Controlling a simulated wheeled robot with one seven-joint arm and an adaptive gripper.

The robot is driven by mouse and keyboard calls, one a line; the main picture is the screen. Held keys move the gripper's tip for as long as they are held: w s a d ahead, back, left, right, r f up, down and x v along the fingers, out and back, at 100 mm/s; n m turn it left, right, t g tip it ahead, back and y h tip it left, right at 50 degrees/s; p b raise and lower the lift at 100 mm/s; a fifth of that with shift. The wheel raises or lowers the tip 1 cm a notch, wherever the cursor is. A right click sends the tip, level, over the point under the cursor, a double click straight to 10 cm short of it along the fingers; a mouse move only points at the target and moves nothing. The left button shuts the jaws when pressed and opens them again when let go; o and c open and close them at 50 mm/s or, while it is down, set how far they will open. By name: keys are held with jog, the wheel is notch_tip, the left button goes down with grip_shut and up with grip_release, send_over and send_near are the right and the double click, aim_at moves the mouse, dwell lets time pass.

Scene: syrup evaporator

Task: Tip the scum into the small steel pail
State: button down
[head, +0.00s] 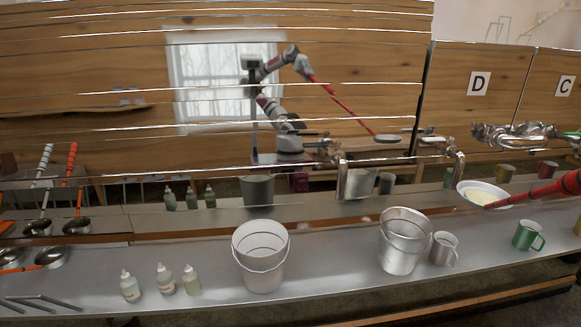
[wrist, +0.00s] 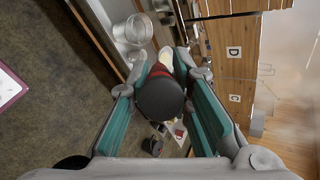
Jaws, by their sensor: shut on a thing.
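A long red-handled skimmer is at the right of the head view, its white, shallow bowl (head: 466,187) holding pale cream scum (head: 484,195). The bowl is near the evaporator's tap, above the back of the bench and right of the pails. My gripper (wrist: 160,76) is shut on the skimmer's red handle (wrist: 158,70), whose dark round end faces the wrist camera. The gripper is outside the head view. A shiny steel pail (head: 404,243) stands upright on the bench, left of the bowl and apart from it. A larger whitish pail (head: 261,262) stands further left.
A steel mug (head: 444,248) stands close to the steel pail's right, and a green mug (head: 527,236) further right. Taps (head: 342,175) project above the bench. Several bottles (head: 164,281) and orange-handled ladles (head: 52,258) are at left. The evaporator's polished side (head: 215,105) mirrors my arm.

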jog(key=s+a+p, duration=0.2)
jog(key=s+a, duration=0.6)
jog(key=shift+s+a+p, duration=0.15)
jog(key=shift+a+p, duration=0.2)
jog(key=shift+p, duration=0.05)
